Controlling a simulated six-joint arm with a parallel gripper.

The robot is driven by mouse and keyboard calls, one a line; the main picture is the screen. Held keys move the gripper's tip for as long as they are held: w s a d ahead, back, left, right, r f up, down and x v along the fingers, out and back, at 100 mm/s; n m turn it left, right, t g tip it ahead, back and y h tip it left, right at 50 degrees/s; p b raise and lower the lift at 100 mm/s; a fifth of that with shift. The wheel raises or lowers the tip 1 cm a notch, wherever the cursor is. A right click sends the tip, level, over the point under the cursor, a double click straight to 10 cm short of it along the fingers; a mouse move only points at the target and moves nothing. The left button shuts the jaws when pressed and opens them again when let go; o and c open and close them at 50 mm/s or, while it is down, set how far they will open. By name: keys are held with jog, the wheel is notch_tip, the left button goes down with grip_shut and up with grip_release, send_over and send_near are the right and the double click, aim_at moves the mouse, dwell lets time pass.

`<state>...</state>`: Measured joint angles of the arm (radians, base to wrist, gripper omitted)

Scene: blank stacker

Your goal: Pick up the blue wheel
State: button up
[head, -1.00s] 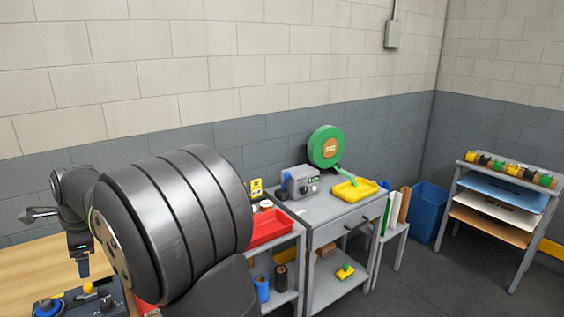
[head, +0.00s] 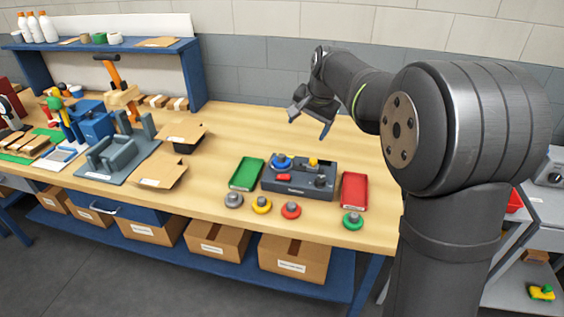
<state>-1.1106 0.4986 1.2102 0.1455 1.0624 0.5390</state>
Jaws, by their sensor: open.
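The blue wheel (head: 281,162) sits on the back left of a dark grey stacker block (head: 297,189) on the wooden workbench. A grey knob or hub shows at its middle. My gripper (head: 310,124) is open and empty. It hangs above the bench, behind and a little to the right of the block, well apart from the blue wheel. A yellow piece and a red piece also sit on the block.
A green tray (head: 247,173) stands left of the block and a red tray (head: 354,191) right of it. Grey (head: 234,200), yellow (head: 261,205), red (head: 291,211) and green (head: 352,221) wheels lie along the front. Cardboard pieces and a grey fixture (head: 115,155) occupy the left. Bench behind the block is clear.

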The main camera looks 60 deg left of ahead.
jog(key=s+a+n, duration=0.1)
jog(key=a+n, duration=0.1)
jog(key=n, duration=1)
send_over(282, 157)
jog(key=d, duration=0.2)
jog(key=shift+g, duration=0.3)
jog(key=f, duration=1.1)
jog(key=shift+w+a, duration=0.15)
jog(key=shift+a, duration=0.05)
jog(key=x, duration=0.5)
jog(key=shift+d+f, duration=0.15)
jog(key=shift+d, duration=0.1)
jog(key=c, duration=1.2)
